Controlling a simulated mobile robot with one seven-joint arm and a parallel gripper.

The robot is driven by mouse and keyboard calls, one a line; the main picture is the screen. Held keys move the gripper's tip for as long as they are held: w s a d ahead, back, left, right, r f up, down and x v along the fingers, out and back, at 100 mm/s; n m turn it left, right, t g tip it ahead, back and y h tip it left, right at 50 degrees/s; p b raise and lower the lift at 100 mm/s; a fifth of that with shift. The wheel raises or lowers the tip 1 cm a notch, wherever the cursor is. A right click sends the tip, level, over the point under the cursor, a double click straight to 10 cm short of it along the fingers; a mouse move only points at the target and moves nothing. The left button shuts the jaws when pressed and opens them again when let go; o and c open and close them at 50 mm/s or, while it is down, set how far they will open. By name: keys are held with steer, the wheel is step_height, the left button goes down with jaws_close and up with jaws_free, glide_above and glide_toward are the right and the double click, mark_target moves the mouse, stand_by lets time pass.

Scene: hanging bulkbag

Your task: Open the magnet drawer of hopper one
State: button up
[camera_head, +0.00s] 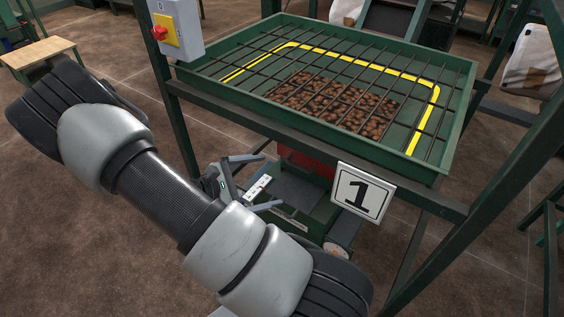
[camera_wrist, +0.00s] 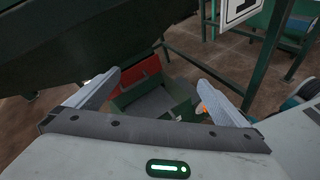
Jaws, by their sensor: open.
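Hopper one (camera_head: 455,110) is a green, grated bin with brown lumps inside and a sign (camera_head: 363,192) reading "1" on its front. Below it is a green housing (camera_head: 312,222) with a grey upper surface and a red part (camera_head: 305,162) behind. The wrist view shows the housing (camera_wrist: 180,97) and red panel (camera_wrist: 138,82) beyond my fingers.
Green frame posts (camera_head: 182,140) flank the hopper. A grey switch box (camera_head: 177,27) with a red knob hangs at upper left. A round dial-like part (camera_head: 337,250) sits low on the housing. A wooden-topped table (camera_head: 38,52) stands far left. Brown floor is clear at left.

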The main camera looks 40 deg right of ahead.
mark_target(298, 167)
steer(key=w+d+f+n+t+h+b, duration=0.2)
steer(key=f+n+t, duration=0.25)
steer(key=f, duration=0.35)
steer(key=w+d+f+n+t+h+b, duration=0.1)
steer(key=d+f+n+t+h+b, duration=0.15)
steer(key=f+n, duration=0.35)
steer(key=shift+m+y, duration=0.45)
steer(key=b+x, duration=0.1)
steer(key=x, duration=1)
steer(key=f+b+x, duration=0.1)
steer(key=x, duration=0.5)
steer(key=shift+w+d+f+b, duration=0.1)
steer(key=shift+w+b, duration=0.1)
steer(key=shift+b, duration=0.1)
